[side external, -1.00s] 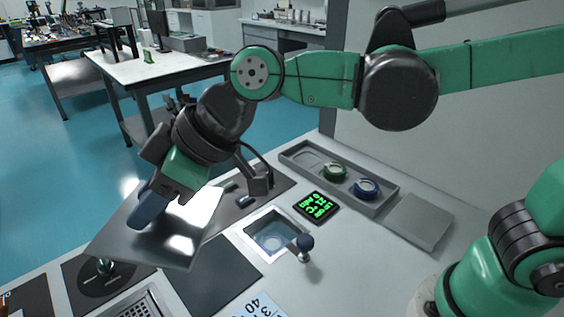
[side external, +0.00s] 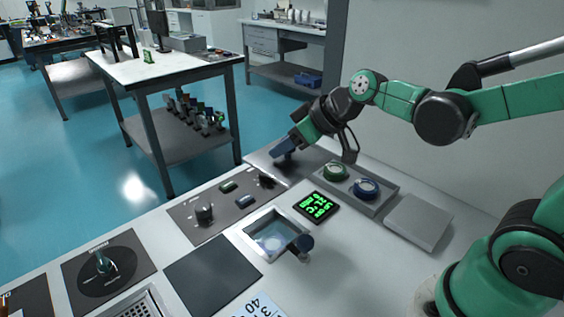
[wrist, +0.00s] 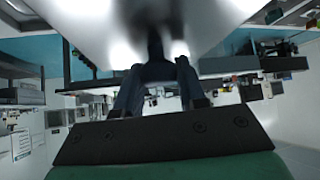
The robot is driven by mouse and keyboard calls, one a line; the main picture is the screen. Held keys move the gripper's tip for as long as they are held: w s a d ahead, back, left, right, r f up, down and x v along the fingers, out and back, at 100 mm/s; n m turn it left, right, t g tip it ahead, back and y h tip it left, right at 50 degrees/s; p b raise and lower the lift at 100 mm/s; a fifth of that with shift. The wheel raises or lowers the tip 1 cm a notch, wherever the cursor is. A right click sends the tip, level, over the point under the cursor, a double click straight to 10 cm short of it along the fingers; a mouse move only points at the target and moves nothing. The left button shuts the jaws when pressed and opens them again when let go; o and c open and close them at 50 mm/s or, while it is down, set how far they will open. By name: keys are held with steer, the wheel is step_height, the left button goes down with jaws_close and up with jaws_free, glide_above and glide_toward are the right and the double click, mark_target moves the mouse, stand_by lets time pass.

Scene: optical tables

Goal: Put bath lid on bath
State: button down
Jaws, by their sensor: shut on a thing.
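My gripper (side external: 286,150) is shut on the bath lid (side external: 262,162), a flat grey metal plate. It holds the lid beyond the back edge of the bath, near the far side of the bench. In the wrist view the shiny lid (wrist: 100,30) fills the top, and the fingers (wrist: 155,72) close on a dark handle under it. The bath (side external: 258,228) is a square recess with a pale metal rim and clear bluish liquid. It is uncovered. A dark round-ended knob (side external: 302,244) stands at its right rim. The lid is partly hidden by my gripper.
A dark panel (side external: 212,275) lies left of the bath.

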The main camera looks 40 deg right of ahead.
mark_target(279, 169)
steer(key=a+f+n+g+y, duration=0.1)
steer(key=n+y, duration=0.1)
steer(key=n, duration=0.1)
steer(key=a+f+n+g+y, duration=0.1)
steer(key=f+n+g, duration=0.1)
steer(key=n, duration=0.1)
steer(key=a+f+n+g+y, duration=0.2)
steer(key=n, duration=0.2)
steer(key=shift+s+y, duration=0.15)
steer(key=shift+y, duration=0.15)
steer(key=shift+s+a+f+n+g+y, duration=0.15)
steer(key=shift+f+n+g, duration=0.35)
steer(key=shift+f, duration=0.75)
steer(key=shift+s+a+f+n+g+y, duration=0.15)
steer(key=shift+f+n+g, duration=0.3)
steer(key=shift+f, duration=0.8)
steer(key=shift+s+a+f+n+g, duration=0.15)
steer(key=shift+f+n+g, duration=0.35)
steer(key=shift+f, duration=0.75)
steer(key=shift+w+f, duration=0.1)
steer(key=shift+f, duration=0.3)
steer(key=shift+c, duration=2.1)
jaws_free()
steer(key=shift+v, duration=2.8)
